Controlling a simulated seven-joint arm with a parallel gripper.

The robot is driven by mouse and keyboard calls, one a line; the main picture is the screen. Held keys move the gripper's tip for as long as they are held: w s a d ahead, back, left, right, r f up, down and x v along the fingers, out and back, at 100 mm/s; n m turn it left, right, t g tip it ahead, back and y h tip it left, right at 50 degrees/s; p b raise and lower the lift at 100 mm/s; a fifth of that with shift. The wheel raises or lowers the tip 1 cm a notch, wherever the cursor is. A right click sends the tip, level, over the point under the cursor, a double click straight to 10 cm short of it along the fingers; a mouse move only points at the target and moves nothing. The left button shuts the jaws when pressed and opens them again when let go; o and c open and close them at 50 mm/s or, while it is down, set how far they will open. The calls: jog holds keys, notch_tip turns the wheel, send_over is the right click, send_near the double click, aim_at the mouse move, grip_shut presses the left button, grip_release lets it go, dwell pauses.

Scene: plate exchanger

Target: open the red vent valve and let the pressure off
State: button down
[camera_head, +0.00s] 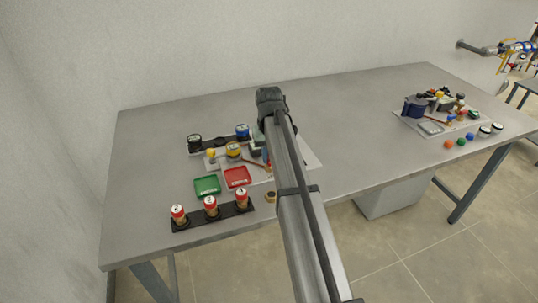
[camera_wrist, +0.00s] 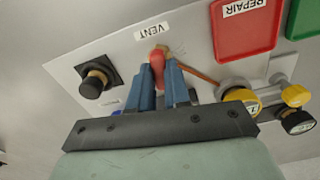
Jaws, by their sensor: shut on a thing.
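The red vent valve handle (camera_wrist: 157,62) stands on the pale panel (camera_wrist: 118,45), just below the VENT label (camera_wrist: 152,31) in the wrist view. My gripper (camera_wrist: 161,78) has its two blue fingers closed on the handle, one on each side. Brass shows behind the red handle. The lower part of the valve is hidden by the fingers. In the head view my arm covers the valve, and only a bit of a blue finger shows.
A red REPAIR tray (camera_head: 237,177) and a green tray (camera_head: 207,185) lie near the panel. A black knob (camera_wrist: 92,83) and yellow knobs (camera_wrist: 240,97) flank the valve. Several red-and-white cylinders stand in a dark rack (camera_head: 228,211) in front. The bench middle is clear.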

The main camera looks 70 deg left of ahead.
jog(key=shift+n, duration=0.9)
jog(key=c, duration=1.1)
grip_release()
notch_tip(320, 180, up, 14)
jog(key=shift+f, duration=0.1)
